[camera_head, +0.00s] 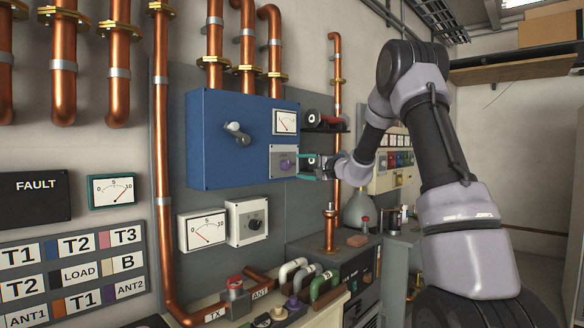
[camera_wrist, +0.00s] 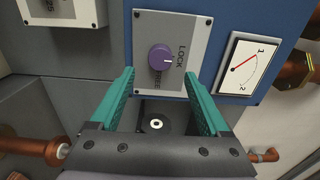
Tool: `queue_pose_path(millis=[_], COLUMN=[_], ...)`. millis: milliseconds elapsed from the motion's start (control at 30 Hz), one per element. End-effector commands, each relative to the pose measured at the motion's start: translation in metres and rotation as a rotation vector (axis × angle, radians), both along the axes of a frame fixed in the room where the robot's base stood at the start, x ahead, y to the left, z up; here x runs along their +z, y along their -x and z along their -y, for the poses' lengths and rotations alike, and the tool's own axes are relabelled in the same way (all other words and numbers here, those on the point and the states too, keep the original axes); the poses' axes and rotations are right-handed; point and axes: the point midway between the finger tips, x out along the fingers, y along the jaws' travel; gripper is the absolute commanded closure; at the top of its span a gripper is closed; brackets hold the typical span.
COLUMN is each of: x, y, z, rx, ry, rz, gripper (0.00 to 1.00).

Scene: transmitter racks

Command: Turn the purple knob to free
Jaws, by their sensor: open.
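The purple knob (camera_wrist: 161,57) sits on a light grey plate (camera_wrist: 151,22) fixed to the blue cabinet. In the wrist view the plate is marked LOCK to the knob's right and FREE below it. A pale mark on the knob appears to face the LOCK side. In the head view the small knob (camera_head: 285,164) is at the cabinet's lower right. My gripper (camera_wrist: 160,73) is open, its teal fingers pointing at the plate, one on either side of the knob's line and apart from it. It also shows in the head view (camera_head: 299,167), just right of the knob.
A dial gauge (camera_wrist: 241,66) is on the blue cabinet (camera_head: 222,165) beside the plate. A grey lever (camera_head: 237,132) sticks out of the cabinet's face. A shelf with dark rolls (camera_head: 325,121) and a copper pipe (camera_head: 337,90) stand close to my gripper.

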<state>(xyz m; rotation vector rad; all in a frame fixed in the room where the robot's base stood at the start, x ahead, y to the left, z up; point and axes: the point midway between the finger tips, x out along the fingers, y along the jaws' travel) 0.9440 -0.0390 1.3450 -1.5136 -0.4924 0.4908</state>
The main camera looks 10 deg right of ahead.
Motion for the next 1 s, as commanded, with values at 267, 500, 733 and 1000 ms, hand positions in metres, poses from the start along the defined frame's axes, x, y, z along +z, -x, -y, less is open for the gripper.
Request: queue_pose_path(millis=[267, 500, 733, 1000], x=[0.0, 0.0, 0.0, 0.0], y=[-0.038, -0.049, -0.05, -0.049], z=[-0.029, -0.036, -0.036, -0.036], rx=[0.003, 0.0, 0.0, 0.001], ry=[0.001, 0.0, 0.001, 0.001], rz=[0.001, 0.0, -0.001, -0.001], gripper=[0.2, 0.2, 0.2, 1.0])
